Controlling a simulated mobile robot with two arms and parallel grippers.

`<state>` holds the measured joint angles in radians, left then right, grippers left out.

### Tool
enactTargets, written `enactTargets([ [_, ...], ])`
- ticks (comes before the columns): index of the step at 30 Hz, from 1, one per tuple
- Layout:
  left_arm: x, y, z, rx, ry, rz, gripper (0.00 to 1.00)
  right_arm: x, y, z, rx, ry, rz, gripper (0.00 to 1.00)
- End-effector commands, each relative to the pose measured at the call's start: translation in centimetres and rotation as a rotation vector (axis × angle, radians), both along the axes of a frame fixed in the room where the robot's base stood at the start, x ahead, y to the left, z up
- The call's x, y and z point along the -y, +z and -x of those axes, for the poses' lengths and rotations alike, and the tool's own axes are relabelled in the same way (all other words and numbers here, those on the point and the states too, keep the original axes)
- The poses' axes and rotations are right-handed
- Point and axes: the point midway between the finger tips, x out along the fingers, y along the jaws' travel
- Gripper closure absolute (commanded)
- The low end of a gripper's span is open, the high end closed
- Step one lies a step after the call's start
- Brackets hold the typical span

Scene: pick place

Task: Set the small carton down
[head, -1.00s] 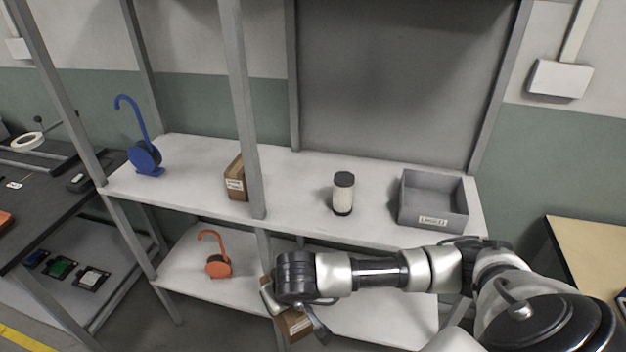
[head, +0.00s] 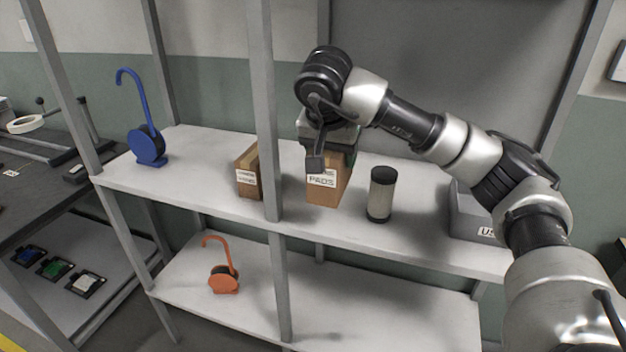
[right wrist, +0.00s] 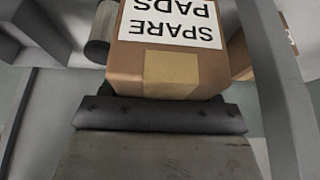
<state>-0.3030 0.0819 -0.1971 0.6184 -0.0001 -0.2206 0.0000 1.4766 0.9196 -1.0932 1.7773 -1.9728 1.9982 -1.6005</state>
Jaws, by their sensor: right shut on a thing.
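The small carton (head: 327,188) is brown with a white label reading PADS in the head view. It is at the upper shelf (head: 410,232), between the shelf's front post and the dark-capped cylinder. My right gripper (head: 325,150) is above it and shut on it from the top. In the right wrist view the carton (right wrist: 165,65) fills the upper middle, its label reading SPARE PADS, close against the gripper. I cannot tell whether its base touches the shelf. My left gripper is not in view.
A second brown carton (head: 247,172) stands left, behind the post (head: 266,110). The cylinder (head: 380,195) stands close on the right, with a grey bin (head: 468,215) beyond. A blue hook-shaped item (head: 148,140) is far left; an orange one (head: 223,275) is on the lower shelf.

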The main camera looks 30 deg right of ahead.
Motion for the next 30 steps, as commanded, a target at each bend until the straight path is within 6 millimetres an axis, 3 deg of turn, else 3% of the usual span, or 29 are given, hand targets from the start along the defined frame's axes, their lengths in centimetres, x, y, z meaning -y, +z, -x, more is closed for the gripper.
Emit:
enactTargets([
  [4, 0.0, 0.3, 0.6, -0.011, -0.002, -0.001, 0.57, 1.8, -1.9, -2.7, -0.006, -0.004, -0.001, 0.68],
  [13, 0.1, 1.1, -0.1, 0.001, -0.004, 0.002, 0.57, 5.0, -5.6, -7.8, -0.003, 0.0, 0.0, 0.68],
  [20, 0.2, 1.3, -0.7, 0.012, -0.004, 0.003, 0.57, 5.7, -6.8, -8.8, -0.001, 0.003, 0.002, 0.68],
  [27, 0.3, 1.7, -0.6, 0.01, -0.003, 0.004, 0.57, 5.7, -10.0, -8.7, -0.003, 0.003, 0.001, 0.68],
  [30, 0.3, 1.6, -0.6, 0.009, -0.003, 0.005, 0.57, 5.7, -10.3, -8.7, 0.001, 0.003, 0.002, 0.68],
])
